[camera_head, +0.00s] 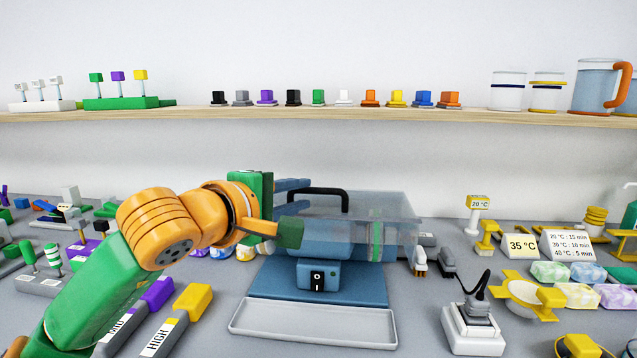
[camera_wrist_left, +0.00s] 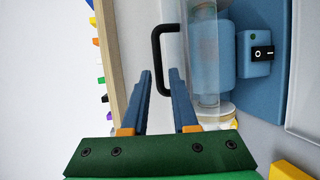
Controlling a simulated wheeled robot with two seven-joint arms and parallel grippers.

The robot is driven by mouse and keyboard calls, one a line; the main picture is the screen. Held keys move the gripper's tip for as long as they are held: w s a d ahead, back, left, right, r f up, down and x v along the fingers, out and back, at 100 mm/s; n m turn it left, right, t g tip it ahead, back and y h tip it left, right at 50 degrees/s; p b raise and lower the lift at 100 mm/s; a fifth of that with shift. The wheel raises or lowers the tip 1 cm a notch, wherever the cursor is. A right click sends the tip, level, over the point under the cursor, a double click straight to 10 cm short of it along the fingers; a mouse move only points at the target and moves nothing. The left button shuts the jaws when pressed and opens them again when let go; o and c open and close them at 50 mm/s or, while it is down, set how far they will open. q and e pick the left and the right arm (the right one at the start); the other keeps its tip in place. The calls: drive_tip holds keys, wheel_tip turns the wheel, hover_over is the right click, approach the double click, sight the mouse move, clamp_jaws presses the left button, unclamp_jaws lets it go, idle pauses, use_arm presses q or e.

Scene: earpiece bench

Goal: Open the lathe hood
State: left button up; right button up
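The blue lathe (camera_head: 318,275) stands at the middle of the bench, with a black-and-white switch on its front. Its clear hood (camera_head: 385,207) is down over the machine. The hood's black handle (camera_head: 318,191) is at the upper left of the hood and also shows in the left wrist view (camera_wrist_left: 156,60). My left gripper (camera_head: 305,195) is open and empty beside the handle. In the left wrist view the handle lies ahead, in line with the gap between the blue fingers (camera_wrist_left: 161,74); I cannot tell whether they touch it. My right gripper is not seen.
A pale tray (camera_head: 312,325) lies in front of the lathe. A wooden shelf (camera_head: 300,113) with small coloured blocks and jars runs behind.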

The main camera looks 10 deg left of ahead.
sight(314, 192)
use_arm(q)
drive_tip(key=shift+w+d+r+p, duration=0.15)
drive_tip(key=shift+w+d+p, duration=0.55)
drive_tip(key=shift+w+d, duration=0.15)
drive_tip(key=shift+x, duration=1.15)
drive_tip(key=shift+w+a+f, duration=0.1)
drive_tip(key=shift+w+f, duration=0.1)
drive_tip(key=shift+f, duration=0.15)
drive_tip(key=shift+s, duration=0.2)
clamp_jaws()
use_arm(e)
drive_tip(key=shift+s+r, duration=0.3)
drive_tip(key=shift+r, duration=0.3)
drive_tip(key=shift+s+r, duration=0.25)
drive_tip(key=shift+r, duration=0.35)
use_arm(q)
drive_tip(key=shift+r, duration=0.1)
